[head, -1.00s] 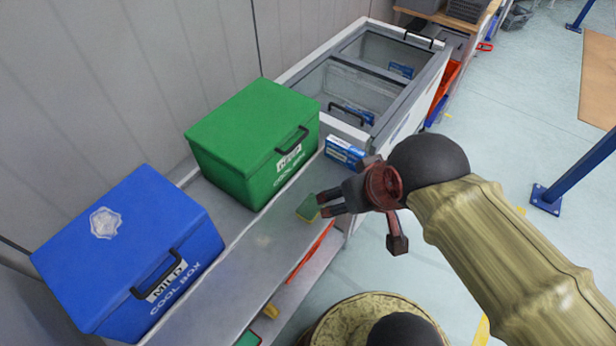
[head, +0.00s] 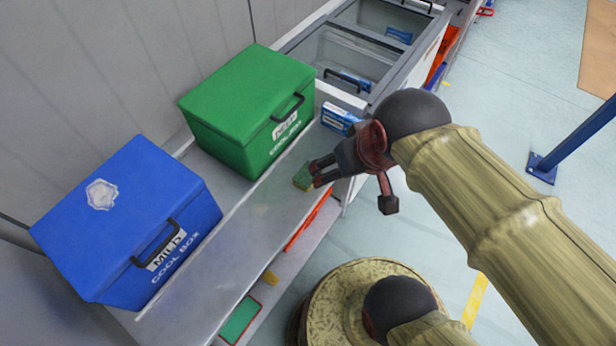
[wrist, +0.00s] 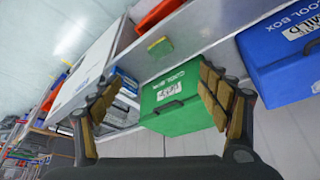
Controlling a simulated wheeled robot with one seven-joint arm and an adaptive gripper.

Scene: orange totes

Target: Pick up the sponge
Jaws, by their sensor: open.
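The sponge (head: 303,178) is a small green and yellow block on the grey counter (head: 250,235), in front of the green cool box. In the wrist view the sponge (wrist: 160,47) lies above and between my spread fingers, apart from both. My gripper (head: 314,174) is open in the head view, with its fingertips close beside the sponge on its right. In that view I cannot tell whether they touch it. The wrist view shows nothing between the fingers of my gripper (wrist: 163,90) except the scene behind.
The green cool box (head: 245,105) and blue cool box (head: 125,220) stand along the wall side of the counter. A small blue and white box (head: 340,119) lies right of the green one. A glass-topped chest (head: 355,60) is behind. A lower shelf holds a green item (head: 240,320).

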